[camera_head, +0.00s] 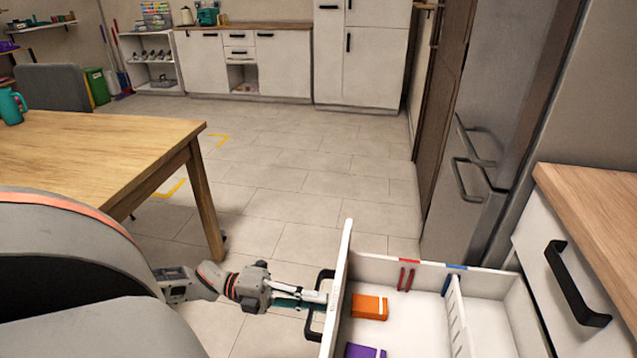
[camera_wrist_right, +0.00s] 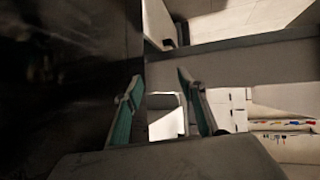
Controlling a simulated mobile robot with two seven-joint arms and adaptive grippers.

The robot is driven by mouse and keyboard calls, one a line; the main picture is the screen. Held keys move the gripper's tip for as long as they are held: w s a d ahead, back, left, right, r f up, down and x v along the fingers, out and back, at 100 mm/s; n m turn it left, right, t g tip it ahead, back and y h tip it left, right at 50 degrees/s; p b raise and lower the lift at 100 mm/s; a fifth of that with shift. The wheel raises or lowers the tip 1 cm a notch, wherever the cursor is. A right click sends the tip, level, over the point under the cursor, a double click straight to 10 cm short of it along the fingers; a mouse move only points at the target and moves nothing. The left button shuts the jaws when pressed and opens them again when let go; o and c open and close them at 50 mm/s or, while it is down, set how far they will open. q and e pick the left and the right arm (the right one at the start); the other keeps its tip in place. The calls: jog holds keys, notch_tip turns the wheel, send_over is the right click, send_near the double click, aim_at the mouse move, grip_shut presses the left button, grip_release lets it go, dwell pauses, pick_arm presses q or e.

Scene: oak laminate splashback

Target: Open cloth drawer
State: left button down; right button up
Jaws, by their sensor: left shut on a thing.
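The white drawer (camera_head: 415,335) at the lower right of the head view is pulled out, with its inside visible. An orange folded item (camera_head: 369,306) and a purple item (camera_head: 364,351) lie in it by the front panel. My left gripper (camera_head: 318,299) is shut on the black drawer handle (camera_head: 324,276) on the front panel's outer face. The handle's lower end shows below the fingers. My right gripper (camera_wrist_right: 160,78) shows in the right wrist view with its fingers apart and nothing between them.
A white divider (camera_head: 455,312) stands inside the drawer. A wooden counter (camera_head: 590,205) with another black handle (camera_head: 573,285) below it is at the right, beside a steel fridge (camera_head: 480,130). A wooden table (camera_head: 95,150) stands left. The tiled floor between is clear.

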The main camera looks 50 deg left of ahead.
pick_arm(q)
jog(key=c, duration=1.9)
grip_release()
jog(key=v, duration=1.2)
jog(key=shift+r, duration=0.1)
